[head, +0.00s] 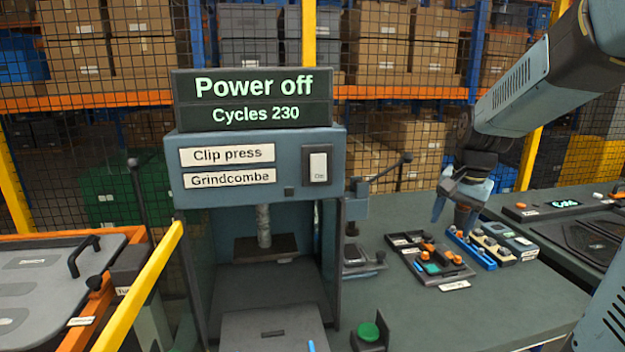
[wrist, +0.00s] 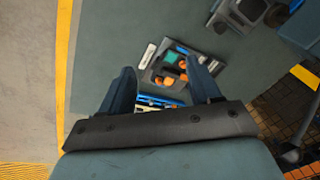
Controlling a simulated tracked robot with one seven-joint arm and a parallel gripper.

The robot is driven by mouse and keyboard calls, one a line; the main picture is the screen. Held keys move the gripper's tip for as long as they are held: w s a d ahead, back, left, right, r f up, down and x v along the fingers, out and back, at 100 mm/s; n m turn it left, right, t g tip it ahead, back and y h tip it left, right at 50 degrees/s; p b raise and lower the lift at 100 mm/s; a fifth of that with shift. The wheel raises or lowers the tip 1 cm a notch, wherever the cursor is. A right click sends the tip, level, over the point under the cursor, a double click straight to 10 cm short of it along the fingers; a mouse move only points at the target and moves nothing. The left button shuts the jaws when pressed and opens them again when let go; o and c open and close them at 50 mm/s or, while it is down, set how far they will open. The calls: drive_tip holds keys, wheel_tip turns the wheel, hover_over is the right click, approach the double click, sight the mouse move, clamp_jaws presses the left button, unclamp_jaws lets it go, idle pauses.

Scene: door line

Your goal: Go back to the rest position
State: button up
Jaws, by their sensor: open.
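My gripper (head: 451,220) is in the right half of the head view, at the end of my arm, pointing down above the green-grey bench (head: 480,318). Its two fingers are apart with nothing between them. In the wrist view my gripper (wrist: 163,73) shows both fingers spread. A dark tray (wrist: 168,66) with orange and green parts lies beyond the fingertips, and a blue tray (wrist: 158,101) is partly hidden between the fingers. In the head view the dark tray (head: 447,279) is left of and below the gripper, and the blue tray (head: 470,249) is close under it.
A clip press (head: 255,168) stands left of the trays, its sign (head: 252,101) reading "Power off" and "Cycles 230". A green button (head: 369,332) is near the front. A yellow bar (head: 137,288) crosses the lower left. Mesh and shelves stand behind.

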drive_tip(key=s+a+r+n+t, duration=0.1)
drive_tip(key=s+a+r+n, duration=0.1)
drive_tip(key=s, duration=0.6)
drive_tip(key=s+a+r+n+t, duration=0.2)
drive_tip(key=s+n, duration=0.4)
drive_tip(key=s, duration=0.3)
drive_tip(key=shift+s+a+r, duration=0.25)
drive_tip(key=shift+a+r, duration=0.5)
drive_tip(key=shift+a, duration=0.65)
